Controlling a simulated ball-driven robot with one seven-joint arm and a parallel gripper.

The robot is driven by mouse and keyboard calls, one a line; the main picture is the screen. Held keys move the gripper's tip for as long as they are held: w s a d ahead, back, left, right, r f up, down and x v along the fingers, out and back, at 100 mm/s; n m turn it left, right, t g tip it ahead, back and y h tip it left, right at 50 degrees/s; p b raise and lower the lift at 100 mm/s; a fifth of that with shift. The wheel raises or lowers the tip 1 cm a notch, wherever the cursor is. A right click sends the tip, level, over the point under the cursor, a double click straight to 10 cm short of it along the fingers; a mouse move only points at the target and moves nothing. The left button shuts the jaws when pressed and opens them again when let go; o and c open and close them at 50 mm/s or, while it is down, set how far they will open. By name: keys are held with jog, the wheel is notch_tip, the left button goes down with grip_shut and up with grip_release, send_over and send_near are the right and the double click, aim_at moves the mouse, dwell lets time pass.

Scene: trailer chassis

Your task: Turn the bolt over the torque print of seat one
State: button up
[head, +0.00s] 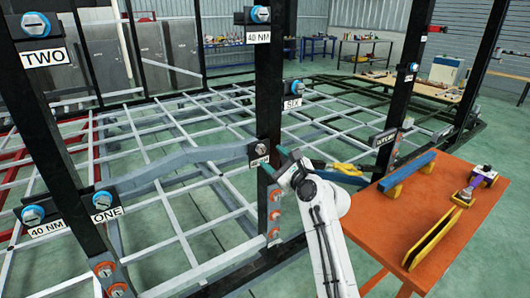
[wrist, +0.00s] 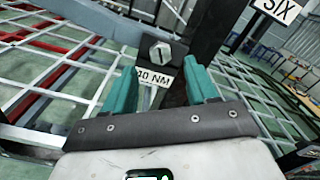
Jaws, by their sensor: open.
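The ONE plate (head: 107,214) is on the left post, under a blue-headed bolt (head: 102,200). My gripper (head: 280,162) is open and empty at the middle post, well right of the ONE plate. In the wrist view its teal fingers (wrist: 160,88) stand apart, either side of a torque print (wrist: 158,76) ending in "0 NM"; its first digit is unclear. A grey bolt (wrist: 160,52) sits above that print, beyond the fingertips. It also shows in the head view (head: 260,148).
An orange table (head: 455,240) with tools stands right. Chassis bars (head: 180,180) cross the left.

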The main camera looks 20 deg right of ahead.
aim_at(262, 150)
jog(key=shift+x, duration=2.7)
jog(key=c, duration=1.1)
